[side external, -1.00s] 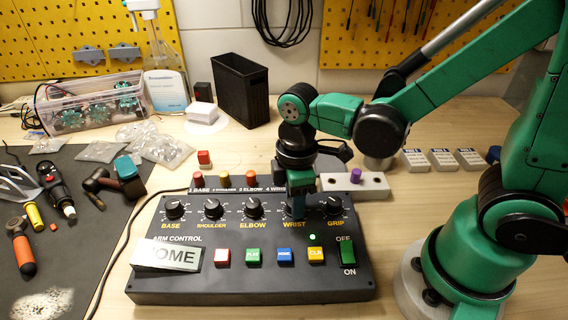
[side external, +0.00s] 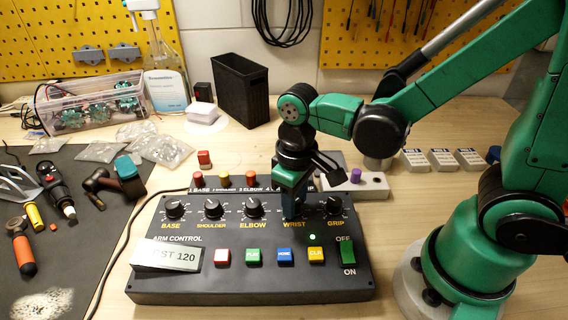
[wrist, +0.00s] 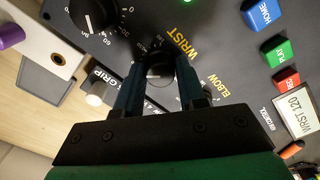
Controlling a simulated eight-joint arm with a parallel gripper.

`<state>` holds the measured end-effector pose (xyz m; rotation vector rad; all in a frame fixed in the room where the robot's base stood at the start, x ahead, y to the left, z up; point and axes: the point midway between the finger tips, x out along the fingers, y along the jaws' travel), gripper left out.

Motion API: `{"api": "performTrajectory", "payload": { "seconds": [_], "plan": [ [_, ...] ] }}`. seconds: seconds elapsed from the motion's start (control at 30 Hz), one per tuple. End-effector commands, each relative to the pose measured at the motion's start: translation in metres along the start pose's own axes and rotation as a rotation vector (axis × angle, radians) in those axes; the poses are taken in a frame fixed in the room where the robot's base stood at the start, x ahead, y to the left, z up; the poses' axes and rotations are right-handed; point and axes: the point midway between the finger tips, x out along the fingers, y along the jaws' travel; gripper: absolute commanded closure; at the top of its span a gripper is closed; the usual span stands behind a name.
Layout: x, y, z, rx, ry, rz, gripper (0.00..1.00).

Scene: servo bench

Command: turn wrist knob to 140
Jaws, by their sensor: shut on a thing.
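The control box (side external: 200,288) stands on the bench with a row of black knobs. My gripper (side external: 292,212) points down over the WRIST knob, which it mostly hides in the side view. In the wrist view my gripper (wrist: 160,78) has its two fingers on either side of the WRIST knob (wrist: 160,72), shut on it. The knob's pointer is too hidden to read.
The GRIP knob (side external: 334,205) is close to the right of my gripper and the ELBOW knob (side external: 253,207) to its left. Coloured buttons (side external: 285,257) and a green switch (side external: 347,252) lie in front. A grey block with a purple peg (side external: 355,175) stands behind right.

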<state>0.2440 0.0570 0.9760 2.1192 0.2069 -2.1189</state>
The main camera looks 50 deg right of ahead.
Motion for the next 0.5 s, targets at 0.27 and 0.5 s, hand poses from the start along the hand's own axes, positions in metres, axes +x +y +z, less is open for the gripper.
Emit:
{"api": "performTrajectory", "payload": {
  "seconds": [0.27,0.5],
  "plan": [
    [0.0,-0.0004,0.0002,0.242,-0.001,0.0,1.0],
    [0.0,-0.0006,0.0002,0.401,-0.001,0.0,1.0]
  ]
}}
